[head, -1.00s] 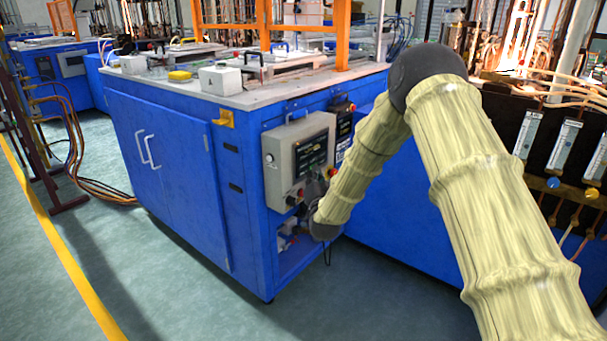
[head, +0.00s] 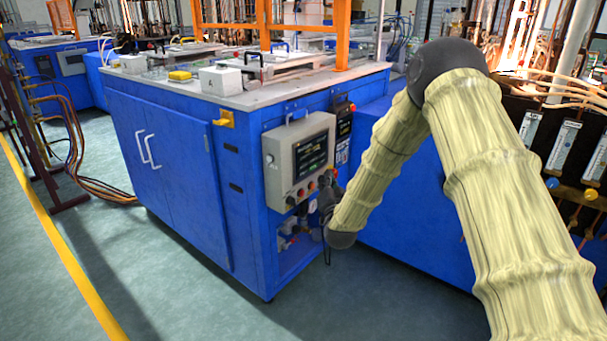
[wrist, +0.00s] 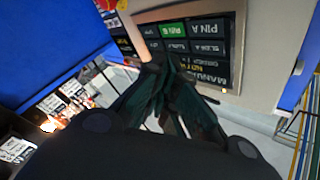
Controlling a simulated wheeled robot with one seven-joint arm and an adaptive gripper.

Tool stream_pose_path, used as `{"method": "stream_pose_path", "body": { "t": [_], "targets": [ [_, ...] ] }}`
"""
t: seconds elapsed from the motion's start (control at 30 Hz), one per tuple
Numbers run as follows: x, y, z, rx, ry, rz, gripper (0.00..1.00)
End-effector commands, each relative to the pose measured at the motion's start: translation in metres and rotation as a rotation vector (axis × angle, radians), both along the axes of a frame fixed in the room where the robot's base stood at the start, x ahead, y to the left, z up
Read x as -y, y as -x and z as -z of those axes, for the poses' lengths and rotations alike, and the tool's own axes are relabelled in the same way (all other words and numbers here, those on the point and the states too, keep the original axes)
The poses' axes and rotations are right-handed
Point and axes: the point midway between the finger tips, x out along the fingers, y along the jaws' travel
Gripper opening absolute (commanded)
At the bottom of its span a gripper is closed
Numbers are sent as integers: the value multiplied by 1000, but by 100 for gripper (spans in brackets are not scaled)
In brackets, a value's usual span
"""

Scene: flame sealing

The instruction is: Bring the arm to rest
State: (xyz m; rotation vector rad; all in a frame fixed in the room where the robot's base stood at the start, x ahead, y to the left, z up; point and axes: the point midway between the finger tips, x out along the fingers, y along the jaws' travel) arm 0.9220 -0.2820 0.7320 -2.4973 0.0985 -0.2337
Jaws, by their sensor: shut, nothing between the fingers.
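My arm, in a pale yellow sleeve with dark joints, reaches in from the right of the head view and bends down toward a grey control box (head: 283,160) on the blue cabinet. My gripper (head: 326,182) is small and dark beside the box's lower right edge, partly hidden by the arm. In the wrist view my gripper (wrist: 160,62) has its dark fingers together, with nothing held. Its tips overlap the box's dark screen (wrist: 205,45), which has a green field and upside-down text. I cannot tell whether they touch it.
The blue cabinet (head: 165,170) fills the middle; its top carries white blocks (head: 220,78) and orange posts (head: 265,30). Flow meters (head: 565,145) and pipes stand at the right, near my arm. Open floor (head: 150,290) lies at the front left.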

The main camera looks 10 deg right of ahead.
Motion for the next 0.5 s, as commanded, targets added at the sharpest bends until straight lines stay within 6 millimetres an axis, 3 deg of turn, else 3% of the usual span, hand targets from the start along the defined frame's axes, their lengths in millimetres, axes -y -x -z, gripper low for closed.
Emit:
{"method": "stream_pose_path", "body": {
  "t": [0.37, 0.5],
  "targets": [
    [0, 0, 1, -1, 0, -1, 0],
    [-4, 7, 18, -41, 10, -6, 0]
  ]
}}
